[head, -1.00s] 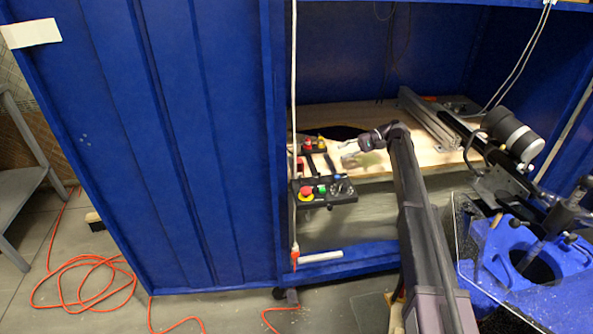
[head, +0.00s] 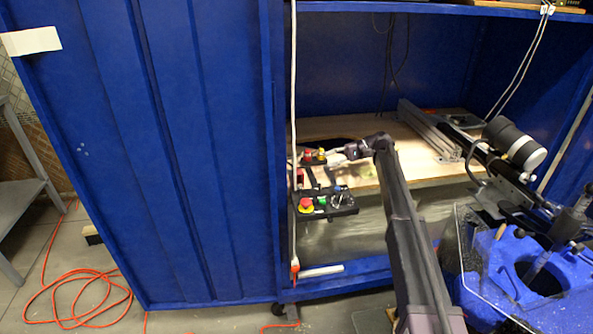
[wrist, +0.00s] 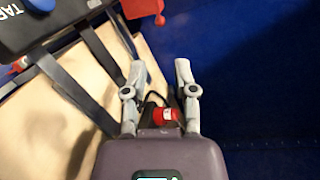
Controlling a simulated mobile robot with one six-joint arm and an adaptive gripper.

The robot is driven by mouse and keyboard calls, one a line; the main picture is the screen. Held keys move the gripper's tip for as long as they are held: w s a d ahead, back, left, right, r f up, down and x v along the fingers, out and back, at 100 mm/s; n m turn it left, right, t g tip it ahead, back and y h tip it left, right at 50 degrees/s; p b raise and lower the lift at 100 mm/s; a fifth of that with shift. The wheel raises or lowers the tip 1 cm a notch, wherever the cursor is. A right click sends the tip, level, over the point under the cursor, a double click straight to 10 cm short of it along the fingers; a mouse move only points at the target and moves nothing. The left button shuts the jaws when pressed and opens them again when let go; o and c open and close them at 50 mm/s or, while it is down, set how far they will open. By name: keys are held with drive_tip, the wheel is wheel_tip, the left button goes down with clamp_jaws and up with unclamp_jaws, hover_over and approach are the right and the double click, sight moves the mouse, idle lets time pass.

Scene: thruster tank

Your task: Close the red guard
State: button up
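My gripper (wrist: 158,72) is open in the wrist view, its two grey fingers apart with nothing held between the tips. A red piece (wrist: 143,9), which looks like the red guard, sticks out from the edge of a dark control box (wrist: 60,18) at the top. It lies beyond the fingertips and is partly cut off by the frame. I cannot tell its hinge or angle. In the head view my gripper (head: 336,156) is close to the right side of the rear control box (head: 312,160), which has red and yellow parts. The guard is too small to tell there.
A front control box (head: 325,203) carries a red stop button, a green button and a black knob. Dark bars run between the boxes. The blue cabinet wall (head: 277,130) stands close on the left. A metal rail (head: 430,130) lies on the wooden board to the right.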

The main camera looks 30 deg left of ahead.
sight(297, 177)
drive_tip(key=b+x, duration=0.1)
drive_tip(key=x, duration=1.1)
drive_tip(key=shift+b, duration=0.4)
